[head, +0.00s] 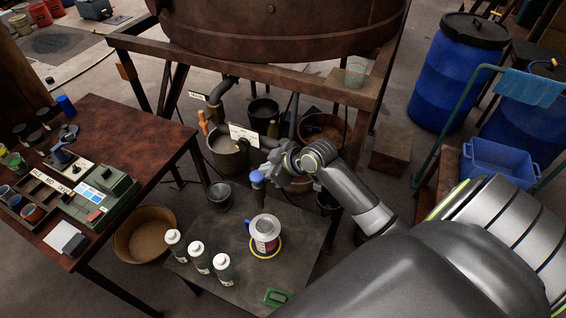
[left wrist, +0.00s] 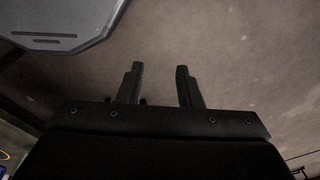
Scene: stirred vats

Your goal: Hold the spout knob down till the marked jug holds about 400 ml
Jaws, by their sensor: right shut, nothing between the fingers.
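The marked jug (head: 265,232), pale with a reddish band and a blue handle, stands upright inside a yellow ring on the low dark table. A blue knob (head: 257,178) shows above and behind the jug. My right gripper (head: 265,170) is shut and empty, its fingertips right at the knob; I cannot tell whether they press it. The spout is mostly hidden by my right gripper, and the jug's liquid level is too small to read. My left gripper (left wrist: 160,72) is open and empty, with bare floor in front of it, in the left wrist view.
Several white-capped bottles (head: 198,258) stand left of the jug, and a green item (head: 277,297) lies at the front. A rusty vat (head: 280,25) is above at the back. A cluttered brown table (head: 120,125) is at left; blue drums (head: 455,75) stand at right.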

